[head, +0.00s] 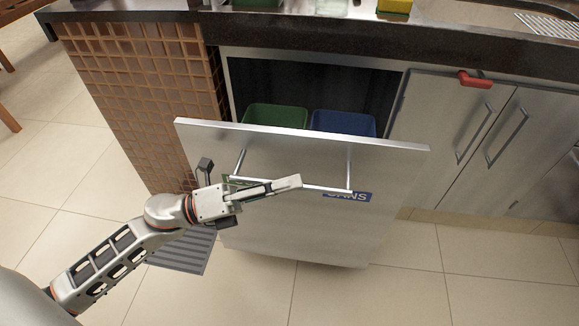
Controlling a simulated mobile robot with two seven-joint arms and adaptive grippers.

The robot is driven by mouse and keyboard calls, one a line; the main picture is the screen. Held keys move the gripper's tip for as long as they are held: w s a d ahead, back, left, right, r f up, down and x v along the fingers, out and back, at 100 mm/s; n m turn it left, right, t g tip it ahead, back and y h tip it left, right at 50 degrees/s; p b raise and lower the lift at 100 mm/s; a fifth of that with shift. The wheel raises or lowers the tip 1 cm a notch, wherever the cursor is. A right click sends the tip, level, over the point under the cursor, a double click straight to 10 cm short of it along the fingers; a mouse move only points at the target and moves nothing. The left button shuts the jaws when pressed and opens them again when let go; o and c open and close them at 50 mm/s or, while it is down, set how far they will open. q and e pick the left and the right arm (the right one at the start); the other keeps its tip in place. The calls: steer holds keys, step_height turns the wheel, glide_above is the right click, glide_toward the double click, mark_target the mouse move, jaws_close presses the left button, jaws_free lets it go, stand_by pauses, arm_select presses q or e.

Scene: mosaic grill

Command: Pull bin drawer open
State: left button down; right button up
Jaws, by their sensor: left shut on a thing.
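The bin drawer (300,231) is a grey front panel in the counter, standing pulled out from the cabinet. Behind its top edge, a green bin (276,116) and a blue bin (343,123) show in the opening. A silver bar handle (322,186) crosses the panel's front. My left gripper (285,184) is at the left half of this handle and shut on it. A blue label (348,197) with partly hidden lettering sits below the handle's right end. A green label behind the gripper is mostly covered. My right gripper is not in view.
A brown tiled wall (137,100) stands left of the drawer. Closed grey cabinet doors (455,140) with bar handles and a red object (474,79) are at the right. A grey pedal-like plate (183,250) lies on the floor left of the drawer. The tiled floor in front is clear.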

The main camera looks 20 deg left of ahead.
arm_select(q)
steer(key=s+d, duration=0.2)
steer(key=s, duration=0.7)
steer(key=shift+s+d+p, duration=0.2)
steer(key=shift+d+p, duration=0.1)
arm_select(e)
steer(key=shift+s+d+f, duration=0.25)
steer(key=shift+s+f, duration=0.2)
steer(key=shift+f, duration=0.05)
arm_select(q)
steer(key=c, duration=2.1)
jaws_free()
steer(key=shift+c, duration=0.2)
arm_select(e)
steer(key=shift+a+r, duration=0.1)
arm_select(q)
steer(key=v, duration=1.2)
